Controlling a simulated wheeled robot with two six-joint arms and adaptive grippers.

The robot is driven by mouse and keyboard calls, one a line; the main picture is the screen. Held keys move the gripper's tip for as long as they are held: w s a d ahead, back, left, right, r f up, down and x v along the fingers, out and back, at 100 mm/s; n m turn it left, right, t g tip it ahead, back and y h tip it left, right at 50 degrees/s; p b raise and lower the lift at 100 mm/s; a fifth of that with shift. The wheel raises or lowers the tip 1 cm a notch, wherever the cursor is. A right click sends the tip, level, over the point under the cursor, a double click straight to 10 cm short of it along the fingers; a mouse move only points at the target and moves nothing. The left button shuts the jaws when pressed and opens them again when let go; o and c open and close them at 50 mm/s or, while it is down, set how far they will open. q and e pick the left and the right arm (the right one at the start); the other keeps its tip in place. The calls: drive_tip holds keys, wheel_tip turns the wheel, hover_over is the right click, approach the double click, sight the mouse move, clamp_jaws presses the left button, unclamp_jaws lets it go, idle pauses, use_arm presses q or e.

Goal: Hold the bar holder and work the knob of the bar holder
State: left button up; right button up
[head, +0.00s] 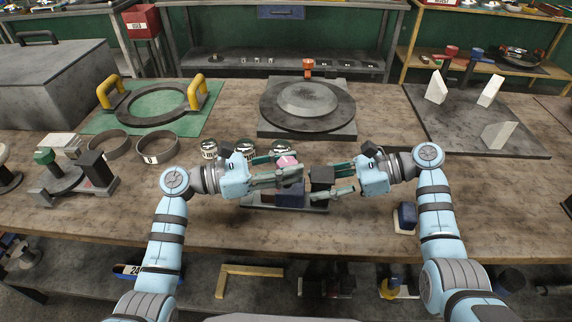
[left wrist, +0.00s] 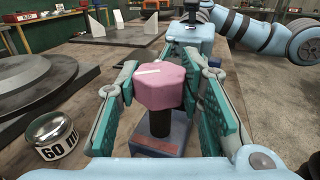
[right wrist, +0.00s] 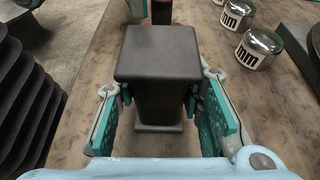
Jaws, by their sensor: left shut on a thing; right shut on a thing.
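The bar holder (head: 262,206) lies on the workbench in front of me, a low dark base with a blue block (head: 290,196) and a black block (head: 321,179). A pink faceted knob with a white mark stands upright on a dark stem; it shows clearly in the left wrist view (left wrist: 161,87). My left gripper (head: 299,172) is shut on the knob, one finger on each side. My right gripper (head: 318,181) is shut on the black block, which also fills the middle of the right wrist view (right wrist: 155,65). The fingers hide part of the holder.
Several silver-topped jars (head: 209,149) stand just behind my left gripper. A round dark plate (head: 307,104) lies at the back centre. A ring with yellow handles (head: 155,104) sits at the back left. A dark board (head: 465,118) lies at the right. The bench's front edge is close.

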use_arm(q)
drive_tip(key=m+g, duration=0.3)
drive_tip(key=g, duration=0.2)
drive_tip(key=shift+w+h, duration=0.15)
drive_tip(key=shift+h, duration=0.25)
drive_tip(key=shift+f+m+g, duration=0.1)
drive_tip(key=shift+m+g, duration=0.5)
drive_tip(key=shift+g, duration=0.2)
drive_tip(key=o, duration=1.2)
